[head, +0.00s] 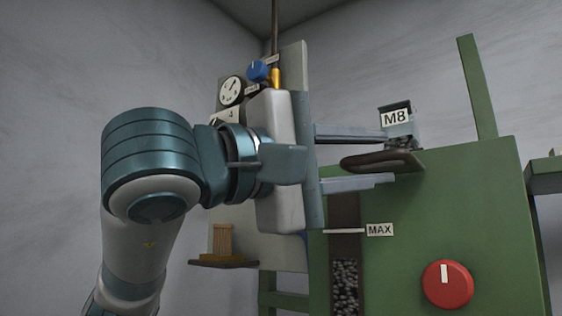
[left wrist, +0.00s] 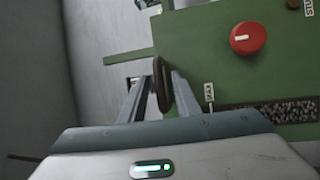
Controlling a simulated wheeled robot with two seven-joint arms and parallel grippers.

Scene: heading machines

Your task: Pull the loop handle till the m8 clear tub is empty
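The loop handle (head: 384,161) is a dark brown flattened loop at the upper edge of the green machine. In the left wrist view the handle (left wrist: 162,86) lies between the two finger pads, seemingly nearer the right one. My left gripper (head: 392,158) is open, with one finger above the handle and one below, and gaps show on both sides. The small M8 tub (head: 403,132) stands just behind the handle, partly hidden by its label and the upper finger; its contents cannot be made out. My right gripper is in neither view.
The green machine (head: 455,220) has a red knob (head: 447,285) and a window of dark pieces (head: 345,285) below a MAX label (head: 380,230). A panel behind my left arm carries a gauge (head: 231,91) and a blue knob (head: 257,70). A green post (head: 477,85) rises at the right.

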